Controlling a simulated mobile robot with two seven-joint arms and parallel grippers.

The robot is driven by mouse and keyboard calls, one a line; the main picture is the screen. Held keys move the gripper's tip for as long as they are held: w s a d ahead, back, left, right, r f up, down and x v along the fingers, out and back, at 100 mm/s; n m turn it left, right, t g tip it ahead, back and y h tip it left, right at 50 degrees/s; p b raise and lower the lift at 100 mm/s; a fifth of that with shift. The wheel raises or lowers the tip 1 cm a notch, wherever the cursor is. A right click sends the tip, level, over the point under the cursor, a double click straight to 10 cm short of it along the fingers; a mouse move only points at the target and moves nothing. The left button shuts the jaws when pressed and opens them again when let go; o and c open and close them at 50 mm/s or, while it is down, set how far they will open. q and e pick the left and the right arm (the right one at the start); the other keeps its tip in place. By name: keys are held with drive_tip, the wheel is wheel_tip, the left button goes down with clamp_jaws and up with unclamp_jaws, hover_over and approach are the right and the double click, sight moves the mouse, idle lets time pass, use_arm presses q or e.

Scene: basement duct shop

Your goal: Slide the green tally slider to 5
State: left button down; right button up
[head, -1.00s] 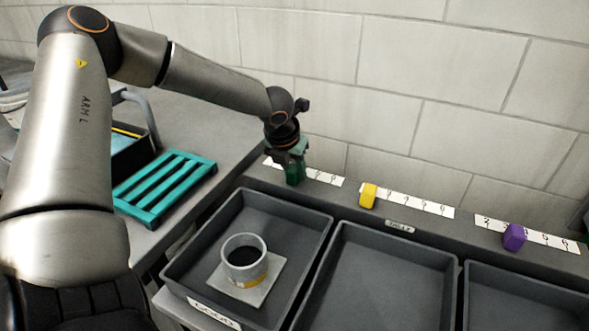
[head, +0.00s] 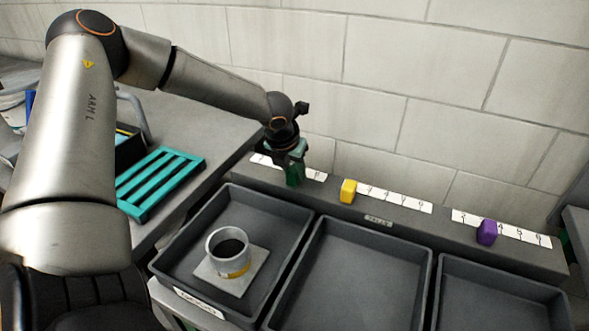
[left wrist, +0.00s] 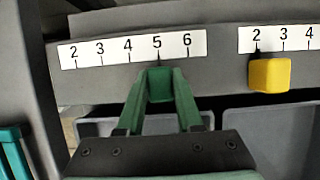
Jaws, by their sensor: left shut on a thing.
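The green tally slider (head: 294,175) sits on the rail behind the trays, at the leftmost number strip (head: 316,174). In the left wrist view the green slider (left wrist: 159,82) is under the 5 of its strip (left wrist: 100,50), with its pointer close to that number. My left gripper (head: 291,163) is shut on the slider from above, one finger on each side. The gripper covers part of the strip in the head view. My right gripper is not in view.
A yellow slider (head: 348,190) and a purple slider (head: 487,231) stand farther right on the same rail (head: 380,218). Grey trays line the front; the left one (head: 172,262) holds a ring on a plate. A teal rack (head: 160,180) lies left.

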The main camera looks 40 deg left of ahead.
sight(294, 169)
use_arm(q)
drive_tip(key=c, duration=0.6)
unclamp_jaws()
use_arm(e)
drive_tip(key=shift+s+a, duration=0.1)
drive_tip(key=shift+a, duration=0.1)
use_arm(q)
drive_tip(key=shift+o, duration=0.2)
drive_tip(key=p+v, duration=0.1)
drive_tip(key=v, duration=0.4)
drive_tip(key=shift+w, duration=0.15)
drive_tip(key=a+p+v, duration=0.1)
drive_tip(key=p+v, duration=0.1)
drive_tip(key=v, duration=0.5)
drive_tip(key=shift+s+d+r, duration=0.25)
drive_tip(key=shift+s+d, duration=0.05)
drive_tip(key=shift+d, duration=0.2)
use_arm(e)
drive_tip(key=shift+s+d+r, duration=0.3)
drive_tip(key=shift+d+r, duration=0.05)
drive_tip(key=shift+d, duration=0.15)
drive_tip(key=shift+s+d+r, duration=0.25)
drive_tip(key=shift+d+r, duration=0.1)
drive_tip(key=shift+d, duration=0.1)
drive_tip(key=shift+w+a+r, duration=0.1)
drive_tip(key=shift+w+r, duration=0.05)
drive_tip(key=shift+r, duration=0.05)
